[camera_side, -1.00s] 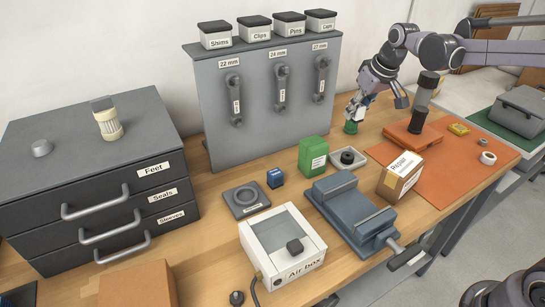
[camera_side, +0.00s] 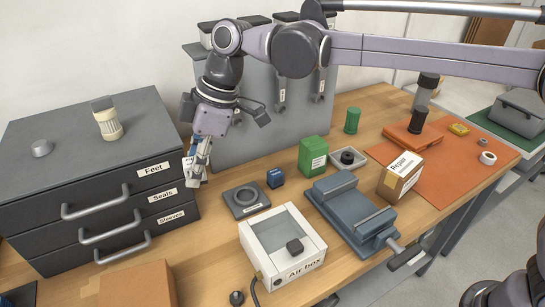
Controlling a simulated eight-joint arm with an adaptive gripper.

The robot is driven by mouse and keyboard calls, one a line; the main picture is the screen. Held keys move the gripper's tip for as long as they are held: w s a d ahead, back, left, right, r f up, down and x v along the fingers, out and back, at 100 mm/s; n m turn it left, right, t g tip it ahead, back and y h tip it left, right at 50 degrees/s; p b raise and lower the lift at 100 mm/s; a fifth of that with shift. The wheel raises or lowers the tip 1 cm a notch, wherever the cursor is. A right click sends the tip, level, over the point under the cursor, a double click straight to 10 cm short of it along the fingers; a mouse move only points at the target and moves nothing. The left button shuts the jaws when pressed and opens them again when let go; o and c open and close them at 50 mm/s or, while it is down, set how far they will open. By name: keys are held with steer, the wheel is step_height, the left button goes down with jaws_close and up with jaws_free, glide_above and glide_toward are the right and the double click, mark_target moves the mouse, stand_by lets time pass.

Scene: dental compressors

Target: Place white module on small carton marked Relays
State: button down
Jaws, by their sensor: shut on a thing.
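My gripper (camera_side: 195,182) hangs fingers-down at the right side of the dark drawer cabinet, above the wooden bench. It is shut on a small white piece (camera_side: 187,163) with a dark mark, which I take for the white module; the fingers cover most of it. No carton with a readable "Relays" mark shows. A carton marked "Repair" (camera_side: 403,176) stands on the right, at the edge of the orange mat. A plain brown carton (camera_side: 137,287) is at the bottom left, cut off by the frame, with no mark visible.
The drawer cabinet (camera_side: 95,165) is close left of my gripper. The grey tool panel (camera_side: 255,125) stands behind.

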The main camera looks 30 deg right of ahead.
steer(key=s+a+n+g, duration=0.1)
steer(key=s+a+n, duration=0.1)
steer(key=s+a, duration=0.35)
glide_above(125, 295)
steer(key=d, duration=0.2)
steer(key=f, duration=0.6)
steer(key=shift+a+f, duration=0.2)
steer(key=shift+a, duration=0.05)
steer(key=shift+f, duration=2.05)
steer(key=shift+f, duration=0.1)
steer(key=c, duration=1.1)
jaws_free()
steer(key=shift+o, duration=0.2)
